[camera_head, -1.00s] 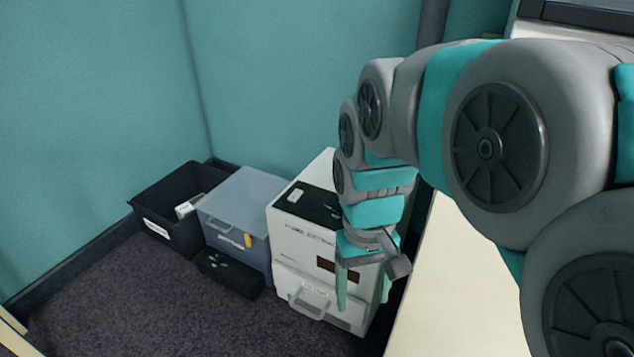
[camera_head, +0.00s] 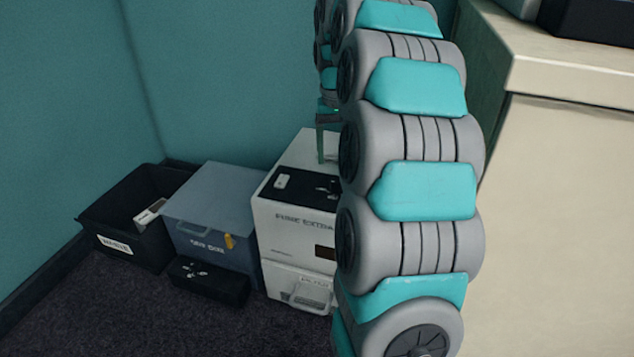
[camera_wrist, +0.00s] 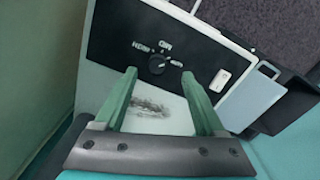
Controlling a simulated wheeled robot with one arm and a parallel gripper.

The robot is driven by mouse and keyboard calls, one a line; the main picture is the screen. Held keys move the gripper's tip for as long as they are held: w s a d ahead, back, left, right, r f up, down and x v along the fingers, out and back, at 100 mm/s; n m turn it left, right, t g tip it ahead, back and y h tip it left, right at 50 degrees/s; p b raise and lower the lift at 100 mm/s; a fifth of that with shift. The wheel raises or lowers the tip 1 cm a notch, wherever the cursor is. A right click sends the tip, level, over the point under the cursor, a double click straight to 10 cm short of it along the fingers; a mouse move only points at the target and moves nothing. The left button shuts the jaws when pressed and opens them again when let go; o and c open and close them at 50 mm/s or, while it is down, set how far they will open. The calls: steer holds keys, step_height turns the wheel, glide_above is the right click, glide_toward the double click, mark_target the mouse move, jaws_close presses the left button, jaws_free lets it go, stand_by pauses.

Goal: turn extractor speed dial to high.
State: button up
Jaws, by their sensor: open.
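The fume extractor (camera_head: 290,220) is a white box on the floor, with a black control panel on top; my arm hides its right part in the head view. In the wrist view the panel (camera_wrist: 115,25) carries a round black speed dial (camera_wrist: 157,64) with small printed labels around it. I cannot read its setting surely. A white switch (camera_wrist: 221,79) sits on the same panel. My gripper (camera_wrist: 159,74) is open and empty, its two green fingers reaching over the extractor's top, one on each side of the dial in the picture. Contact is not visible.
Left of the extractor stand a blue-grey lidded box (camera_head: 215,205) with a yellow latch and a black open bin (camera_head: 120,225). A small black box (camera_head: 208,283) lies in front. A cream counter (camera_head: 555,180) fills the right. Teal walls close the back and left.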

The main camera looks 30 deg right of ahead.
mark_target(336, 180)
steer(key=shift+w+d+f, duration=0.3)
steer(key=shift+w+d, duration=0.25)
steer(key=shift+w, duration=0.1)
steer(key=shift+f+b, duration=0.6)
steer(key=shift+f, duration=3.25)
jaws_close()
